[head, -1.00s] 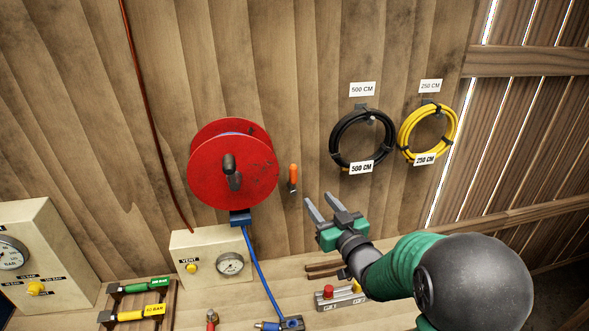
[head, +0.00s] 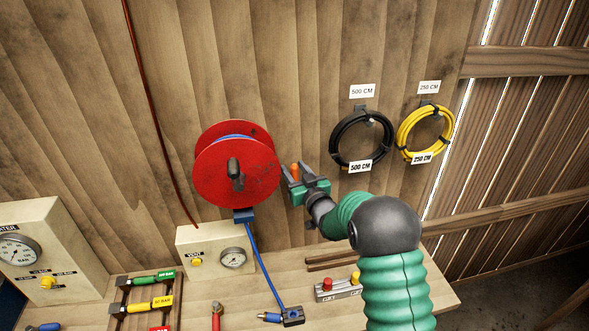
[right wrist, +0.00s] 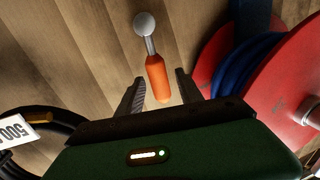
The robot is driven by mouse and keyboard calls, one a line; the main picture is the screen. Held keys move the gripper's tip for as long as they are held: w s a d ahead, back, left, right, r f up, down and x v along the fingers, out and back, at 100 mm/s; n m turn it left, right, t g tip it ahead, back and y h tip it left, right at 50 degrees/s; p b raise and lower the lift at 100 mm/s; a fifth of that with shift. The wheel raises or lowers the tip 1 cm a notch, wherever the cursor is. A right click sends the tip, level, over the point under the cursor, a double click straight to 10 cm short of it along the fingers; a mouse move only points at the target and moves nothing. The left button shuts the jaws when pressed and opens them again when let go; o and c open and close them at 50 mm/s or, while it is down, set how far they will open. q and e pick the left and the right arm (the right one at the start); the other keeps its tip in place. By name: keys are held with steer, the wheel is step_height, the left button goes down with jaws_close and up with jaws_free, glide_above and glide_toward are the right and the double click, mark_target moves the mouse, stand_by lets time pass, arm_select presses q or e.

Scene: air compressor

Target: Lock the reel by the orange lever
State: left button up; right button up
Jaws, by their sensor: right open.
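The red reel (head: 222,182) with blue hose wound on it is mounted on the wooden wall; its edge also shows at the right of the right wrist view (right wrist: 292,95). The orange lever (head: 295,171) is beside the reel's right side, partly hidden by my gripper. In the right wrist view the orange lever (right wrist: 158,80) has a metal shaft and a round silver pivot. My right gripper (head: 292,172) is open, its fingers on either side of the orange handle end, which lies between them; I cannot tell whether they touch it. My left gripper is not in view.
A black hose coil (head: 361,140) and a yellow hose coil (head: 425,132) hang on the wall to the right. Below are a gauge box (head: 215,250), a blue hose (head: 258,265) and a block with red and yellow buttons (head: 338,289) on the bench.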

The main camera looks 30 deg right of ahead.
jaws_close()
stand_by(1.3)
